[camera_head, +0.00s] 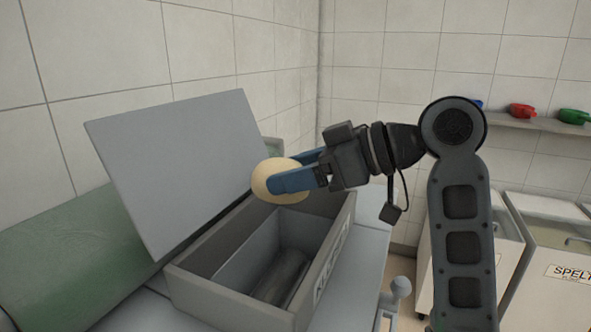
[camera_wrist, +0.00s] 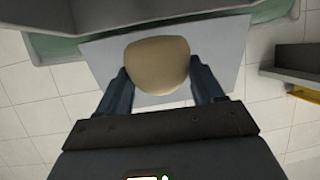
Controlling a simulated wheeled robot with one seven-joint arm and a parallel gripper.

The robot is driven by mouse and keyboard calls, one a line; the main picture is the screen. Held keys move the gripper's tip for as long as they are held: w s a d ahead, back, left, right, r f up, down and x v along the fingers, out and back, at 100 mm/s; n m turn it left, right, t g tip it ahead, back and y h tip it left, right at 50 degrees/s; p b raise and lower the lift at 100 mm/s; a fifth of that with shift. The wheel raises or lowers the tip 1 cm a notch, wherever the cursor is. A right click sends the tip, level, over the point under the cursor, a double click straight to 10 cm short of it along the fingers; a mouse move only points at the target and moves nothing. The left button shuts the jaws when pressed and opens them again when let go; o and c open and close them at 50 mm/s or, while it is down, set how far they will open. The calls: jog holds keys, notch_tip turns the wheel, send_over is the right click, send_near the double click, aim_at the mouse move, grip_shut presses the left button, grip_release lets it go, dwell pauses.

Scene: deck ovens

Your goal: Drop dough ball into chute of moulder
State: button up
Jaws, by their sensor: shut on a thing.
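A pale tan dough ball (camera_head: 273,180) is held between the blue fingers of my gripper (camera_head: 290,178). In the wrist view the dough ball (camera_wrist: 156,62) sits between the two fingertips (camera_wrist: 160,80). My gripper is shut on it, above the far part of the grey chute box of the moulder (camera_head: 188,287). The chute is open at the top, with a dark roller (camera_head: 281,278) at its bottom. A grey lid panel (camera_head: 178,165) stands tilted up on the left of the chute. It also shows behind the dough in the wrist view (camera_wrist: 105,58).
A green belt or cloth surface (camera_head: 75,250) lies left of the lid. A knobbed lever (camera_head: 400,287) stands right of the moulder. White bins, one labelled SPELT (camera_head: 567,272), and a shelf with red (camera_head: 522,111) and green scoops (camera_head: 573,116) are at the right.

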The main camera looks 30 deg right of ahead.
jog(key=o, duration=1.2)
jog(key=b+v, duration=0.1)
jog(key=v, duration=0.6)
jog(key=shift+s+d+r, duration=0.15)
jog(key=shift+s+d, duration=0.1)
jog(key=shift+s, duration=0.05)
